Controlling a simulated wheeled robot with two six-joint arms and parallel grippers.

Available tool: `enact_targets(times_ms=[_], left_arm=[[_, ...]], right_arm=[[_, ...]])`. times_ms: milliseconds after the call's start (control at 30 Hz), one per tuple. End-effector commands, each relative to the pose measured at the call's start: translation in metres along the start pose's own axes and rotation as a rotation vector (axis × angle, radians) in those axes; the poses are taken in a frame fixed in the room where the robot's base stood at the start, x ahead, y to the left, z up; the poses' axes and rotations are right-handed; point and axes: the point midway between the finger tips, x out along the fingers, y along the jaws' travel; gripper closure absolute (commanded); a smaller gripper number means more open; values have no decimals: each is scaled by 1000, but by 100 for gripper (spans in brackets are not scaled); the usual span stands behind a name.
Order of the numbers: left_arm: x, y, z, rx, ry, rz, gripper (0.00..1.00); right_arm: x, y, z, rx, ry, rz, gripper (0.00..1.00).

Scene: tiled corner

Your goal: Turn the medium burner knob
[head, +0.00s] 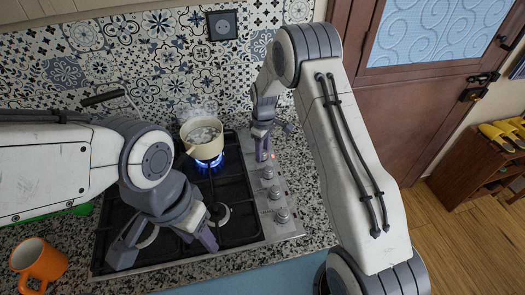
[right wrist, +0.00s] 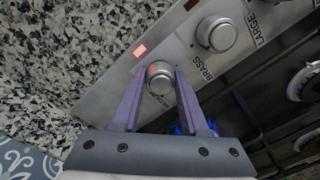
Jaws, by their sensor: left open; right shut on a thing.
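My right gripper (head: 262,155) is at the far end of the row of knobs on the steel stove panel. More knobs show in the head view, such as the near one (head: 282,215). My left gripper (head: 165,243) is open and empty over the near-left part of the stove.
A steaming cream pot (head: 205,151) stands on a lit burner with a blue flame (head: 205,164), close to my right gripper. An orange mug (head: 40,262) is on the counter at the lower left. A small red light (right wrist: 140,50) glows beside the end knob.

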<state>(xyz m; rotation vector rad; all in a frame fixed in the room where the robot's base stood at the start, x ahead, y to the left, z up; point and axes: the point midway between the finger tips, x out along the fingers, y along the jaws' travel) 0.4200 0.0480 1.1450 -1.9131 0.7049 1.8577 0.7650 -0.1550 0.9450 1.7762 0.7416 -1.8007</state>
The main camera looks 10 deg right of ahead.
Motion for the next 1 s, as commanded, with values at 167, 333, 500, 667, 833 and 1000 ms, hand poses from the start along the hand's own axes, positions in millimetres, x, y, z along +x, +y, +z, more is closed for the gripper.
enact_targets(times_ms=[167,333,500,667,833,1000], left_arm=[[1,0,0,0,0,0,50],[4,0,0,0,0,0,50],[7,0,0,0,0,0,50],[10,-1,0,0,0,0,50],[12,-1,1,1,0,0,50],[14,-1,1,1,0,0,50]], right_arm=[[0,0,0,39,2,0,100],[0,0,0,129,6,0,100],[0,1,0,268,11,1,100],[-1,1,0,419,17,1,100],[-1,1,0,577,23,1,100],[-1,1,0,718,28,1,100]])
